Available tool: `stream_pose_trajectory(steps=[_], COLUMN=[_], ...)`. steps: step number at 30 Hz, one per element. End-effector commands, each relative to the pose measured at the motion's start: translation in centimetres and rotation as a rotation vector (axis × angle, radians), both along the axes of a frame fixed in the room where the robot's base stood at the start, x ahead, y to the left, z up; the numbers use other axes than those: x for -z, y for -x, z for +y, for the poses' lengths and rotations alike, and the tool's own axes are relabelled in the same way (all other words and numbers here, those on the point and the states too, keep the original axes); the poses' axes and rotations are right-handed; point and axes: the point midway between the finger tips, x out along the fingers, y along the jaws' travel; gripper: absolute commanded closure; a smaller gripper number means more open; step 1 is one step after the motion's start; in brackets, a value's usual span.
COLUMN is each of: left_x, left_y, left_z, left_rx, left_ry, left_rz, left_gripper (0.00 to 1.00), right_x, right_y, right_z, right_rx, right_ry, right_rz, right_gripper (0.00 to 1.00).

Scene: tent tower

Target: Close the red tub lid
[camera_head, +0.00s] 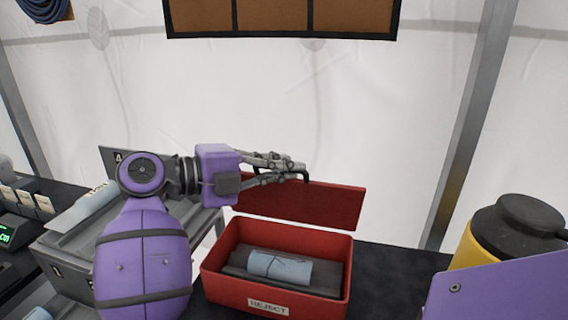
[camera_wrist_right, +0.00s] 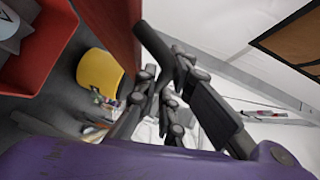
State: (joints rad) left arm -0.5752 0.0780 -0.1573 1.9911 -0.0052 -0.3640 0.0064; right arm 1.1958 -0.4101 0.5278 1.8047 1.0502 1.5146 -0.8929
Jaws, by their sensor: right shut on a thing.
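The red tub (camera_head: 222,285) stands on a dark table with a REJECT label on its front. Its red lid (camera_head: 325,203) is raised open, standing up along the tub's back edge. A pale blue roll (camera_head: 280,267) lies inside on dark folded material. In the right wrist view the lid (camera_wrist_right: 110,28) runs up close to the fingers (camera_wrist_right: 165,88), and the tub (camera_wrist_right: 35,50) shows at the upper left. My left gripper is not in view.
Grey bins (camera_head: 62,247) stand left of the tub, partly behind my arm. A yellow container with a black top (camera_head: 520,228) stands at the right. Bare dark table (camera_head: 390,275) lies right of the tub. A white tent wall is behind.

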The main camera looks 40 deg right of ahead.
Motion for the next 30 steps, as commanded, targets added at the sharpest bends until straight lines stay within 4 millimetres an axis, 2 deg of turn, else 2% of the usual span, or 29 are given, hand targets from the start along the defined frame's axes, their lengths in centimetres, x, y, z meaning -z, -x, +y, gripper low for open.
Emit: stream_pose_trajectory(steps=[8,9,10,20,25,30], left_x=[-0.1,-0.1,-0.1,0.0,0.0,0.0], left_y=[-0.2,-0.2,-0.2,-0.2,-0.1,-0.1], left_z=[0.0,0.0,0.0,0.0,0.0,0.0], left_rx=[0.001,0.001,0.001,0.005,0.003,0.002], left_ry=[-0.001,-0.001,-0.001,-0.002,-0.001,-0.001], left_rz=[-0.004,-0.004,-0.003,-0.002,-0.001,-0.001], left_gripper=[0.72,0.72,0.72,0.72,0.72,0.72], right_x=[0.2,0.2,0.2,0.1,-0.3,-0.9], right_y=[0.0,0.0,0.0,-0.1,-0.4,-1.0], right_z=[0.0,0.0,0.0,0.1,1.9,5.4], right_rx=[0.000,-0.001,0.000,-0.001,-0.003,-0.004], right_ry=[-0.004,-0.004,-0.004,-0.002,-0.001,0.000], right_rz=[-0.001,-0.001,-0.001,0.001,0.000,0.000], right_gripper=[1.00,0.86,0.83,0.83,0.83,0.83])
